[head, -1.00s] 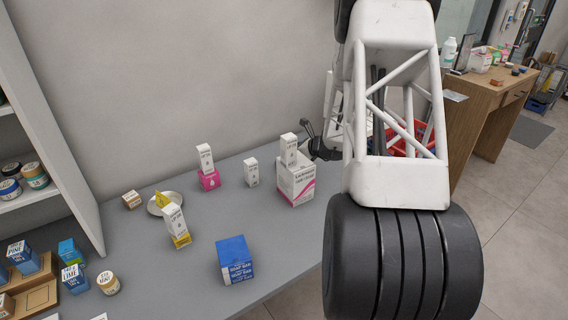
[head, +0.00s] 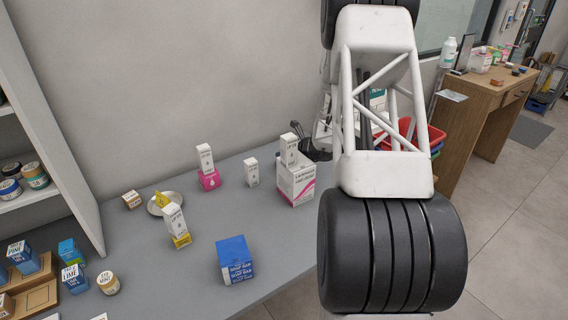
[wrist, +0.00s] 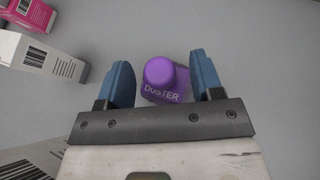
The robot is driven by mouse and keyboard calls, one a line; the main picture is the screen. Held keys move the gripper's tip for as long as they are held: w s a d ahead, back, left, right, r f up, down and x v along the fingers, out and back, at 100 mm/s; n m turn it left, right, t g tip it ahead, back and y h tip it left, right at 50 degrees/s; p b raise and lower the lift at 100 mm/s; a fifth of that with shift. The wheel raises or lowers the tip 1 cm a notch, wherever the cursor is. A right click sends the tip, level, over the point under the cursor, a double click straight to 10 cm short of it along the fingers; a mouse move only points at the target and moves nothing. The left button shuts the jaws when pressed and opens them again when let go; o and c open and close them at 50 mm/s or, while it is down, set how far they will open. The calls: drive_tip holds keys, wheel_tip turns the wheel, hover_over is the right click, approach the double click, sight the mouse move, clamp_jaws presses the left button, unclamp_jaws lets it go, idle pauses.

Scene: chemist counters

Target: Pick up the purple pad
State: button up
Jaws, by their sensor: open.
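The purple pad (wrist: 166,82), marked "DUSTER" and with a round knob, lies on the grey counter in the wrist view. My gripper (wrist: 160,62) is open, with one blue finger to the left of the pad and one to the right. The pad sits between the fingers, with a visible gap on each side. Nothing is held. In the head view the pad cannot be seen, and my gripper end is mostly hidden behind the white-and-pink carton and my arm.
The white-and-pink carton (head: 297,187) with a small box on it stands near my gripper. A small white box (head: 252,172), a pink box (head: 209,180) and a blue soap box (head: 235,262) stand farther left. In the wrist view, a white box (wrist: 38,57) lies left of my fingers.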

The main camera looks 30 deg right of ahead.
drive_tip(key=shift+x, duration=1.35)
drive_tip(key=shift+c, duration=0.2)
drive_tip(key=c, duration=0.9)
